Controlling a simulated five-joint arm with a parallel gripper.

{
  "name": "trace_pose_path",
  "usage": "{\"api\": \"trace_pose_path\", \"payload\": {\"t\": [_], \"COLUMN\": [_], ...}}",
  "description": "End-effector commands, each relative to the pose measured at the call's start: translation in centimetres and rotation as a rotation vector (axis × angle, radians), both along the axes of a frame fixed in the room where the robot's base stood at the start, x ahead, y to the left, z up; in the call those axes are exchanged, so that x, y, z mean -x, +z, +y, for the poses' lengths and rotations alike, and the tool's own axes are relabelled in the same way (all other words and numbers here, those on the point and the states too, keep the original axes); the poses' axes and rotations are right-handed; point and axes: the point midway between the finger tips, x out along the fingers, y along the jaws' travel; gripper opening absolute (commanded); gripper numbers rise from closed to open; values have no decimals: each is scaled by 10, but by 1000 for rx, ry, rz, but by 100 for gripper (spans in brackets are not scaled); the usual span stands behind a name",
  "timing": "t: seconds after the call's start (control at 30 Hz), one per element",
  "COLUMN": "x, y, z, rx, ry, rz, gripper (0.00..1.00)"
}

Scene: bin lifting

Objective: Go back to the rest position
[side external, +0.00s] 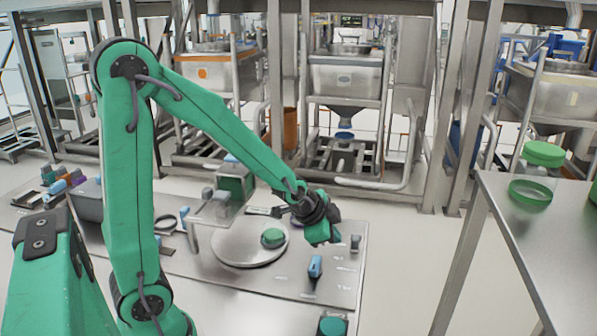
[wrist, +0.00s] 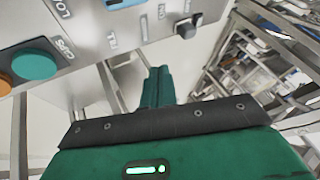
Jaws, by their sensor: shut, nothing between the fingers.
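My gripper (side external: 322,232) is at the end of the green arm, in front of the right part of a metal panel (side external: 345,283). In the wrist view, the fingers of my gripper (wrist: 157,85) are together with nothing between them. They point toward the panel's edge and the pale floor beyond it. A round metal plate (side external: 235,262) with a green round piece (side external: 272,238) on it lies left of the gripper. A blue switch (side external: 315,267) stands on the panel just below the gripper in the side view.
A steel table (side external: 545,240) with a green ring (side external: 530,192) and a green lid (side external: 543,153) stands at the right. A grey bin (side external: 88,200) sits at the left. A dark knob (side external: 355,243) is close right of the gripper. Metal frames with hoppers stand behind.

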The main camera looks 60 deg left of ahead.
Motion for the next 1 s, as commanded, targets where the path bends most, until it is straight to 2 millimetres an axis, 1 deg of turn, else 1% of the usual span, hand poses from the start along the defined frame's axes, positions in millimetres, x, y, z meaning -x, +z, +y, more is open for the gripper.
{"api": "trace_pose_path", "payload": {"t": [0.03,0.17,0.37,0.5,0.67,0.8,1.0], "x": [3,17,46,70,98,125,161], "y": [7,27,57,76,95,108,122], "z": [-1,-6,-13,-18,-23,-27,-31], "rx": [12,53,130,181,240,287,347], "ry": [12,61,154,222,301,370,462], "rz": [-2,6,26,44,61,77,99], "gripper": [0,0,0,0,0,0,0]}}
